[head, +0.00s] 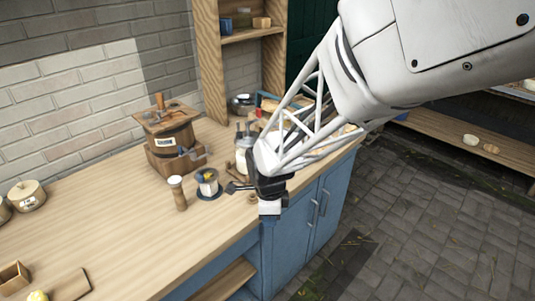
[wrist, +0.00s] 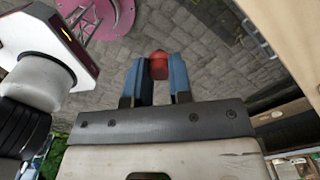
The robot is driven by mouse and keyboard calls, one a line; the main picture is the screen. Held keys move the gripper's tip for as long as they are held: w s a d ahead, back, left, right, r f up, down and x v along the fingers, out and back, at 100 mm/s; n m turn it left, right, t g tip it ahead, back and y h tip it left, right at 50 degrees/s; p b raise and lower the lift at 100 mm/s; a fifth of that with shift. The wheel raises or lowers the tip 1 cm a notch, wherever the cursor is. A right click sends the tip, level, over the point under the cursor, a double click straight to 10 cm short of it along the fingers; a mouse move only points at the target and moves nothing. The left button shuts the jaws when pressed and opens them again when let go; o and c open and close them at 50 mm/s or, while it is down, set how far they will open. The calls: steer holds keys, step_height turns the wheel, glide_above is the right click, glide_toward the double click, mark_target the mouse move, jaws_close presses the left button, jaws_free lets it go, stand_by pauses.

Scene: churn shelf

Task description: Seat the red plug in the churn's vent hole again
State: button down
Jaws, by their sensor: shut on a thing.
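My gripper (wrist: 158,76) is shut on the red plug (wrist: 159,65), which sits between its two blue fingertips in the wrist view. In the head view my gripper (head: 270,208) hangs at the front edge of the counter, right of and nearer than the churn, well apart from it. The plug cannot be made out in the head view. The wooden churn (head: 171,136) stands upright on the counter near the brick wall, with a flat square top and a handle on it. Its vent hole is too small to tell.
On the counter (head: 110,235) a pale-topped wooden cylinder (head: 178,193) and a small cup on a dark saucer (head: 209,184) stand between churn and gripper. Bottles (head: 243,150) stand behind my gripper. A wooden shelf (head: 210,60) rises at the back.

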steer(key=shift+w+r, duration=0.1)
stand_by(0.3)
steer(key=w+a+r+n, duration=0.2)
steer(key=w+a+r, duration=0.5)
steer(key=w+a, duration=0.35)
steer(key=w+a+r+n, duration=0.1)
steer(key=w+a+r, duration=0.6)
steer(key=w+a, duration=0.35)
steer(key=w+a+r+n, duration=0.1)
steer(key=w+a+r, duration=0.2)
steer(key=a, duration=0.3)
steer(key=w+a+r+n, duration=0.1)
steer(key=w+a+r, duration=0.2)
steer(key=a, duration=0.4)
steer(key=w+a+r+n, duration=0.1)
steer(key=w+a+r, duration=0.2)
steer(key=w+a, duration=0.2)
steer(key=shift+a+r, duration=0.3)
steer(key=shift+a, duration=0.95)
steer(key=shift+f, duration=0.2)
steer(key=shift+f, duration=2)
steer(key=shift+f, duration=0.55)
